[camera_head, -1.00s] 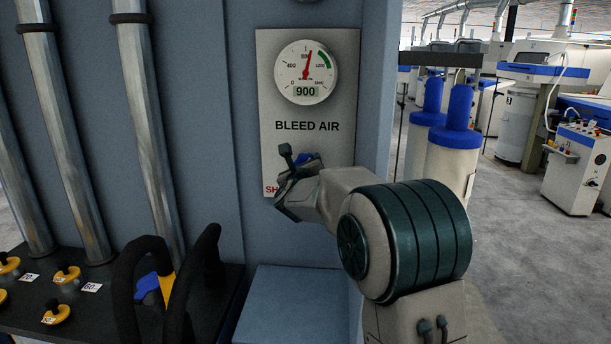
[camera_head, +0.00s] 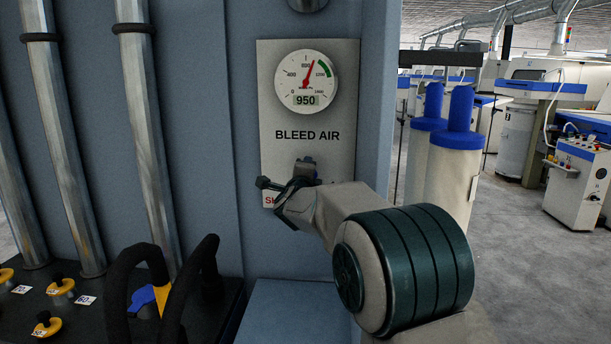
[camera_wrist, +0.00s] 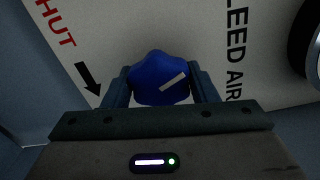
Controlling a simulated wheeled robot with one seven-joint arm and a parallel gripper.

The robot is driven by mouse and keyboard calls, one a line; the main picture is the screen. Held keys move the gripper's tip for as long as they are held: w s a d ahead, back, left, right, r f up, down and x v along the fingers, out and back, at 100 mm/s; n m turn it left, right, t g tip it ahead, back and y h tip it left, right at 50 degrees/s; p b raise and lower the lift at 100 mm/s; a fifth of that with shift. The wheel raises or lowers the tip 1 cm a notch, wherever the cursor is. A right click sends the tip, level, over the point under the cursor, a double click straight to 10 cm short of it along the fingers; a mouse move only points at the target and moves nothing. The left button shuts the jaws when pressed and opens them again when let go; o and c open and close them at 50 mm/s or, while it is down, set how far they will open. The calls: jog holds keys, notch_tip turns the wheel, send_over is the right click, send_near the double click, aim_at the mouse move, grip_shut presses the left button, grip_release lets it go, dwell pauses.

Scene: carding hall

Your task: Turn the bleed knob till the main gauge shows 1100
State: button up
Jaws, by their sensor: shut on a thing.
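The blue bleed knob (camera_wrist: 158,72) with a white pointer mark sits on the pale BLEED AIR panel (camera_head: 340,120). My gripper (camera_wrist: 161,84) is shut on the knob, one finger on each side of it in the wrist view. In the head view my gripper (camera_head: 292,184) is at the lower part of the panel and hides most or all of the knob. The main gauge (camera_head: 306,82) is above the lettering. Its readout shows 950 and its red needle points up and slightly right, short of the green band. The word SHUT and a black arrow (camera_wrist: 88,78) are printed beside the knob.
Several metal pipes (camera_head: 147,140) run down the cabinet at the left. Black curved handles (camera_head: 195,285) and yellow knobs (camera_head: 60,287) stand at the lower left. Blue-topped cylinders (camera_head: 455,150) stand to the right, with open grey floor (camera_head: 520,240) beyond.

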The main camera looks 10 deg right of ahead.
jog(key=n+p, duration=0.1)
jog(key=n, duration=0.3)
jog(key=shift+n, duration=0.4)
jog(key=n+p, duration=0.1)
jog(key=n, duration=0.2)
jog(key=shift+n, duration=0.3)
jog(key=n+p, duration=0.1)
jog(key=n, duration=0.3)
jog(key=shift+p, duration=0.4)
jog(key=shift+n+p, duration=0.5)
jog(key=shift+n, duration=1.2)
jog(key=shift+f, duration=0.1)
jog(key=o, duration=0.9)
jog(key=shift+o, duration=0.2)
jog(key=shift+s, duration=0.1)
